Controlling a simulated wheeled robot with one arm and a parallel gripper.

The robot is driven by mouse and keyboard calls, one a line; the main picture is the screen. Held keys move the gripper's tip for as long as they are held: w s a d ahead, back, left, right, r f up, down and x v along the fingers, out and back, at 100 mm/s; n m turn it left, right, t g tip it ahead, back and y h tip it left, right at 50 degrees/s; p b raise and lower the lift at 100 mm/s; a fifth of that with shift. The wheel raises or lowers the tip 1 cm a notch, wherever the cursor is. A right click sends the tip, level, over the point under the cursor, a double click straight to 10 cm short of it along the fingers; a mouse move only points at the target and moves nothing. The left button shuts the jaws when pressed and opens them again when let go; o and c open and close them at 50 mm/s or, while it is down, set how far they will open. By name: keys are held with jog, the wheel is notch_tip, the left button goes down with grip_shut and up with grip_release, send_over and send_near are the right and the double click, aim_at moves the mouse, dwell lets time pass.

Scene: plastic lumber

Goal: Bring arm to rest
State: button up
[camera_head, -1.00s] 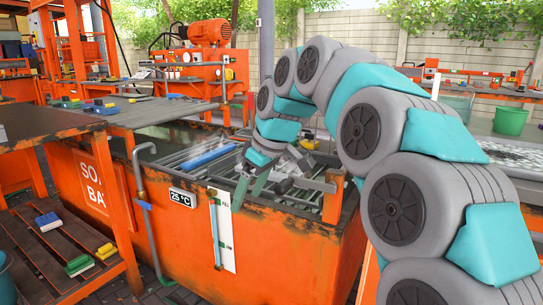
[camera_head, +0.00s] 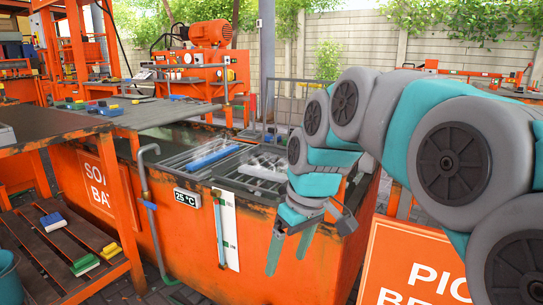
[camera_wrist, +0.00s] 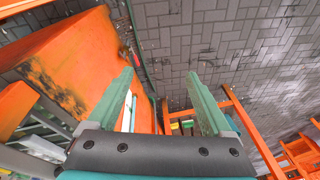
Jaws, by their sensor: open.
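My gripper (camera_head: 288,250) hangs at the right front corner of the orange soak bath in the head view, with its green fingers pointing down. In the wrist view my gripper (camera_wrist: 160,95) has its two fingers wide apart with nothing between them. My arm of grey and teal links arches up on the right side of the head view and bends down to the gripper. The soak bath (camera_head: 150,235) stands left of and behind the gripper. In the wrist view its orange wall (camera_wrist: 75,60) lies just left of the fingers.
A blue bar (camera_head: 212,158) lies on racks in the bath. An orange sign (camera_head: 415,265) is at lower right, close to my arm. A dark table (camera_head: 35,125) and a slatted shelf (camera_head: 50,245) with coloured blocks stand at left.

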jog(key=s+d+f+m+g, duration=0.1)
jog(key=s+d+f, duration=0.3)
jog(key=s, duration=0.4)
jog(key=s+d+f+m+g+h+p, duration=0.1)
jog(key=s+d+f+m, duration=0.3)
jog(key=s, duration=0.4)
jog(key=s+d+f+m+h, duration=0.1)
jog(key=s+d+f, duration=0.3)
jog(key=s, duration=0.4)
jog(key=shift+s+f+m+g+p, duration=0.3)
jog(key=shift+f+m+g, duration=0.15)
jog(key=shift+m, duration=0.45)
